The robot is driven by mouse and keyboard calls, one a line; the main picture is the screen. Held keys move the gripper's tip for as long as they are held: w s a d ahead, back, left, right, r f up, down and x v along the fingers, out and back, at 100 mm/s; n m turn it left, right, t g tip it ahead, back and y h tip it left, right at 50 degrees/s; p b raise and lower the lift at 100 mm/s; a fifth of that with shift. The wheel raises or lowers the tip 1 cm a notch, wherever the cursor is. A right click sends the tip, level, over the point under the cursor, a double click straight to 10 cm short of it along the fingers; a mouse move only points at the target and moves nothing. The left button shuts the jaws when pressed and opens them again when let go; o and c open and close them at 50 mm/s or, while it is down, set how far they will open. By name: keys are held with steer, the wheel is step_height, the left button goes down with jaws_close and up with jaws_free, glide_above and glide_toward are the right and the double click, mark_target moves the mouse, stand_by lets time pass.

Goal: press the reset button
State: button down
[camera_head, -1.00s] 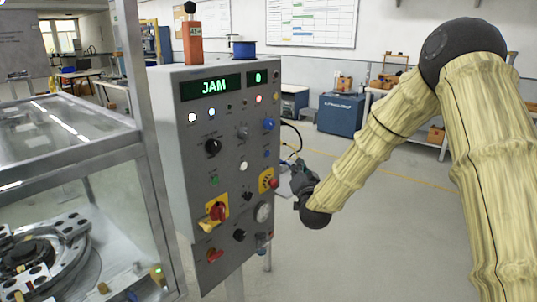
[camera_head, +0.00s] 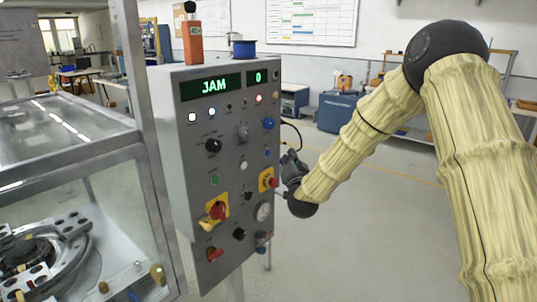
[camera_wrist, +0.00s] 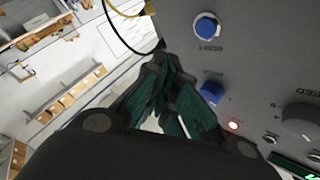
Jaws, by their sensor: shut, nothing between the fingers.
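In the wrist view, one blue button (camera_wrist: 207,27) has an upside-down label I cannot read surely. The other blue button (camera_wrist: 212,92) is partly hidden behind my fingers. I cannot tell which is the reset button. My gripper (camera_head: 288,158) is shut and empty, just right of the panel's edge. Its dark green fingers (camera_wrist: 158,62) show in the wrist view; contact with the panel is not visible.
A red-and-yellow emergency stop (camera_head: 267,180) sits below the blue buttons. A glass-walled machine (camera_head: 70,130) stands at left. A cable (camera_wrist: 118,35) hangs beside the panel. Floor at right is open.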

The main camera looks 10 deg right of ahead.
mark_target(267, 153)
steer(key=shift+w+a+b, duration=0.15)
steer(key=shift+w+a, duration=0.6)
steer(key=shift+w, duration=0.25)
steer(key=shift+w+a+b, duration=0.15)
steer(key=shift+w+a, duration=0.6)
steer(key=shift+w, duration=0.2)
steer(key=shift+w+a, duration=0.1)
steer(key=shift+w+a, duration=0.2)
steer(key=shift+w+a+b, duration=0.25)
steer(key=shift+w+b, duration=0.05)
steer(key=shift+b, duration=0.1)
stand_by(1.0)
steer(key=shift+s+d, duration=0.1)
stand_by(0.3)
steer(key=shift+s+d, duration=0.45)
steer(key=shift+s, duration=0.1)
